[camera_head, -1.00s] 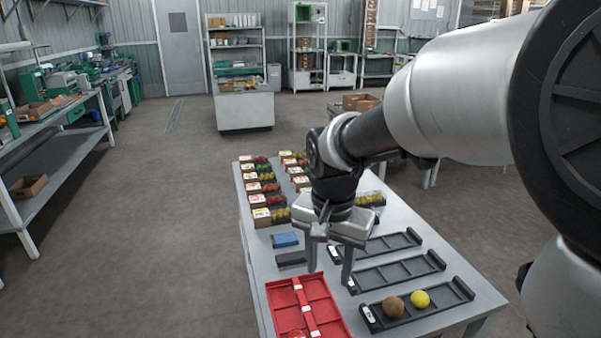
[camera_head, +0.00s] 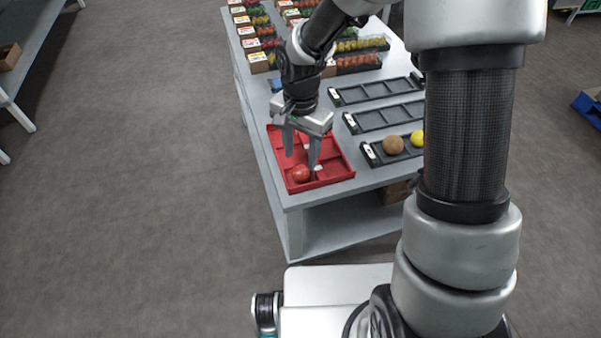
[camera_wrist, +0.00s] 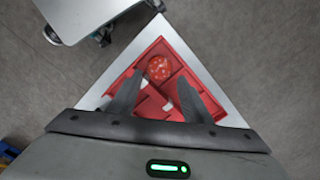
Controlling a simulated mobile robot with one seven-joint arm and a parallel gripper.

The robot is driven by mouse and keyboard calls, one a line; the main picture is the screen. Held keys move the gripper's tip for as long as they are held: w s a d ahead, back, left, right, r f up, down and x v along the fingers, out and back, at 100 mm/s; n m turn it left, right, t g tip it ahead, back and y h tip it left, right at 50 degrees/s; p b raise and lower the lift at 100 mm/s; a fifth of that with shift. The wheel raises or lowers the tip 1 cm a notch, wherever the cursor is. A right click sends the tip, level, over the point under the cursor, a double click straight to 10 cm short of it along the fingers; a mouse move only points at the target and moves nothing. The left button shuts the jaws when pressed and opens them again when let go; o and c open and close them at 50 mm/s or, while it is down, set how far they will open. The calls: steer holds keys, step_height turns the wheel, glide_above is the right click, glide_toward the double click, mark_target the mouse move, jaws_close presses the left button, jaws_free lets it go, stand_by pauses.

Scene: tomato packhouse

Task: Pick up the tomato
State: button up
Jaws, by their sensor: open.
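A red tomato (camera_head: 301,173) lies in a near compartment of the red divided tray (camera_head: 335,172), by the table's near corner. The tomato also shows in the wrist view (camera_wrist: 158,69), beyond my fingertips and between their lines. My gripper (camera_head: 302,162) is open and empty, pointing down over the tray, its fingers around the tray's middle in the head view. In the wrist view, my gripper (camera_wrist: 157,88) has its two dark fingers spread apart. I cannot tell the exact height of the fingertips above the tray.
Right of the red tray, a black tray holds a brown ball-like fruit (camera_head: 393,145) and a yellow one (camera_head: 417,138). Empty black trays (camera_head: 385,116) lie behind it. Packed punnets (camera_head: 262,60) stand at the far end. The floor left of the table is clear.

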mark_target(301, 167)
steer(key=shift+s+f+b, duration=0.1)
steer(key=shift+f+b, duration=0.25)
steer(key=shift+f, duration=2.4)
steer(key=c, duration=0.4)
